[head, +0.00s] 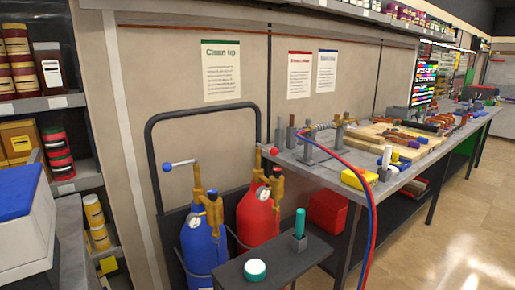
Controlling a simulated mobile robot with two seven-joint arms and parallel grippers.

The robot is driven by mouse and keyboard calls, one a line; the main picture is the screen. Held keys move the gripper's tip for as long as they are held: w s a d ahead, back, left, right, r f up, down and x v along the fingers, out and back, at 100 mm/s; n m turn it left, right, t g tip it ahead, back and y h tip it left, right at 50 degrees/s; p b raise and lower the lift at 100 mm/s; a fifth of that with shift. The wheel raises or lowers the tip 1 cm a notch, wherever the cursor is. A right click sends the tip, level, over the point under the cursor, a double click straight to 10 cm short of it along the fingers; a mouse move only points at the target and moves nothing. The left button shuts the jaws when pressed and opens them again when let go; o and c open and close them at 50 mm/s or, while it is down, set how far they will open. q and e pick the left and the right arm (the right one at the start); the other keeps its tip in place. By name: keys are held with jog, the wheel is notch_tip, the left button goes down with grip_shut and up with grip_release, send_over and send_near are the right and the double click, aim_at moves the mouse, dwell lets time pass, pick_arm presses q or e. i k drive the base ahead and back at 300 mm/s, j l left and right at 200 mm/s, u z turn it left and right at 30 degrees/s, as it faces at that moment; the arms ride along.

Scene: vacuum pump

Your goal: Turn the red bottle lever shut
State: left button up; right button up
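The red bottle (256,218) stands in a dark frame against the wall, left of the workbench. A brass valve (260,163) sits on its top. A small red knob (274,151) shows beside the valve, seemingly the end of the red bottle's lever. The lever's arm is too small and foreshortened to tell its angle. The blue bottle (203,247) stands just left of the red one. Its pale lever sticks out left from its brass valve, ending in a blue ball (167,167). Neither of my grippers is in view.
The workbench (345,189) on the right carries tools and hoses. Stocked shelves are on the left; open floor is right.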

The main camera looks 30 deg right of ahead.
aim_at(274, 151)
jog(key=l+z, duration=0.1)
jog(key=l, duration=0.35)
jog(key=i+l+z, duration=0.1)
jog(key=l, duration=0.35)
jog(key=i+l+z, duration=0.1)
jog(key=l, duration=0.3)
jog(key=i+l+z, duration=0.1)
jog(key=l, duration=0.35)
jog(key=i+l+z, duration=0.1)
jog(key=l, duration=0.3)
jog(key=i+l+z, duration=0.1)
jog(key=l, duration=0.3)
jog(key=i+l+z, duration=0.1)
jog(key=i+l, duration=0.15)
jog(key=l, duration=0.15)
